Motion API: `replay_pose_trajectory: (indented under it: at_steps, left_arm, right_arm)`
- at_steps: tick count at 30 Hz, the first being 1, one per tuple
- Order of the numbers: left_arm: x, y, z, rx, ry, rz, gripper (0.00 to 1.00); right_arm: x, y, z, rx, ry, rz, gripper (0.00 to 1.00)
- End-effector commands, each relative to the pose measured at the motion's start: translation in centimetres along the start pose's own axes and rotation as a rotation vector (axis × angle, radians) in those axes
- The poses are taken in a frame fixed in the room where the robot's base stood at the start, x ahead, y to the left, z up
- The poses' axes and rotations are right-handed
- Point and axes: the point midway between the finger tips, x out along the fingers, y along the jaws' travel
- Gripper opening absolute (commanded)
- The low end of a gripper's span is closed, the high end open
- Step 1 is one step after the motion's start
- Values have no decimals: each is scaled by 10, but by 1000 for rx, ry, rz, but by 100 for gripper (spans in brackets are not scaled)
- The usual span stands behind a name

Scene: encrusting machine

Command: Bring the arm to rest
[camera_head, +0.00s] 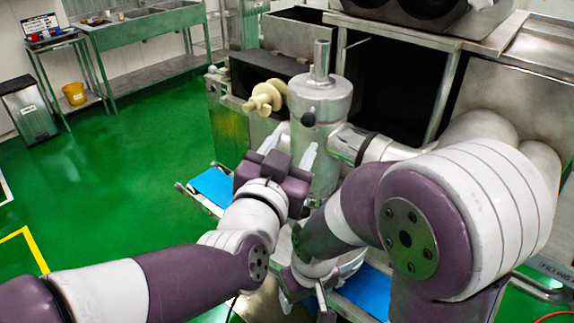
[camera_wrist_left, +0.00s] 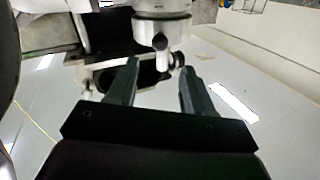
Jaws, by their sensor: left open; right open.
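My left gripper (camera_head: 292,146) is in front of the encrusting machine's steel cylinder (camera_head: 320,98), its two pale fingers apart and pointing away from me. The left wrist view shows these fingers (camera_wrist_left: 157,82) as dark, spread and with nothing between them; a metal part of the machine (camera_wrist_left: 162,32) is beyond them. My right arm bends down from the right of the head view. My right gripper (camera_head: 314,292) is low near the lower middle, partly hidden by the arm. Its fingers are hard to make out and I see no object held.
A cream spindle (camera_head: 265,98) sticks out of the machine, left of the cylinder. Blue conveyor belt (camera_head: 213,186) shows on both sides of my left wrist. A steel sink bench (camera_head: 150,35), a bin (camera_head: 28,112) and a yellow bucket (camera_head: 75,94) stand far left. Green floor at left is clear.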

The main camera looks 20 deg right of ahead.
Motion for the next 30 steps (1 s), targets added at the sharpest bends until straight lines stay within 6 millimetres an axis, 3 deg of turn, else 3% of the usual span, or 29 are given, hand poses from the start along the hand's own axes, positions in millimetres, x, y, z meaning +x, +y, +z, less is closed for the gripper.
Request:
replay_pose_trajectory:
  at_steps: [6,20,23,26,29,30]
  left_arm:
    - [-23,0,0,0,1,0,51]
    - [-23,-2,2,0,-9,-1,51]
    - [-22,-21,33,-7,-104,-10,51]
    - [-33,-65,101,-49,-329,-42,51]
    - [-74,-115,183,-150,-627,-109,51]
    - [-98,-132,213,-202,-746,-144,51]
  right_arm:
    - [5,0,0,0,0,0,74]
    - [4,0,0,0,0,0,74]
    - [5,0,0,0,0,0,74]
    - [5,0,0,0,0,0,74]
    - [4,0,0,0,0,0,74]
    - [4,0,0,0,0,0,74]
